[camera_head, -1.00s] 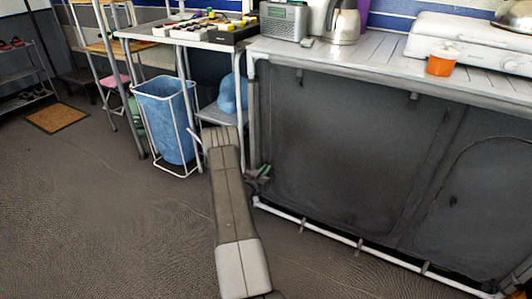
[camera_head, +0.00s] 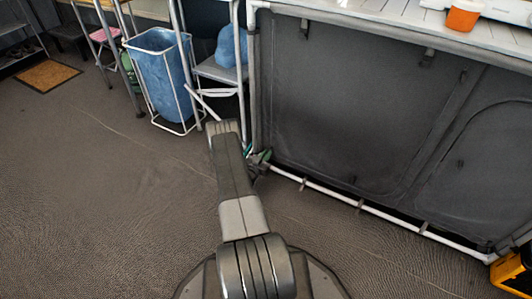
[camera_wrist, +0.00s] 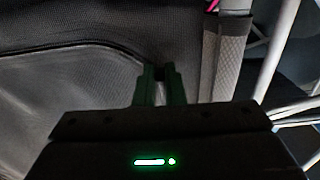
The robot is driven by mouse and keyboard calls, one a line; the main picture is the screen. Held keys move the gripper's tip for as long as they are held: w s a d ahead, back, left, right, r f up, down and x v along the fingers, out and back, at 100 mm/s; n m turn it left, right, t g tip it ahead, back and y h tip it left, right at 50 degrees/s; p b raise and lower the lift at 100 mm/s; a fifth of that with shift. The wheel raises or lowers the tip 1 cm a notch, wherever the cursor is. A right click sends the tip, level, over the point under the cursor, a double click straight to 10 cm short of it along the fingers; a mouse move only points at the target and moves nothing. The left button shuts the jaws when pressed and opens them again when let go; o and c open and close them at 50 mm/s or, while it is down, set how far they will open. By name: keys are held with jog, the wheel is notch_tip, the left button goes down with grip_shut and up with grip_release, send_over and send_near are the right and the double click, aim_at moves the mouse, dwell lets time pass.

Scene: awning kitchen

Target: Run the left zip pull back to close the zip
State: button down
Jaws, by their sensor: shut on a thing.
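The camping kitchen cabinet has a dark grey fabric front with a left panel (camera_head: 345,100), edged by a curved zip seam (camera_wrist: 105,47). My gripper (camera_head: 264,156) is low at the cabinet's left front corner, just above the white bottom rail. In the wrist view, my gripper's (camera_wrist: 160,72) two dark green fingers are close together at the fabric by the end of the curved seam. They are shut on the left zip pull, a small dark piece (camera_wrist: 158,71) mostly hidden between the tips. The state of the zip behind the fingers cannot be made out.
The white bottom rail (camera_head: 370,208) runs along the cabinet's foot. A blue bin in a white frame (camera_head: 160,70) and a small step stool (camera_head: 220,72) stand left of the cabinet. A yellow-black box (camera_head: 513,272) is at lower right. The carpet at left is clear.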

jog(key=c, duration=1.5)
grip_release()
jog(key=p+v, duration=0.4)
jog(key=v, duration=0.9)
jog(key=shift+s+a, duration=0.3)
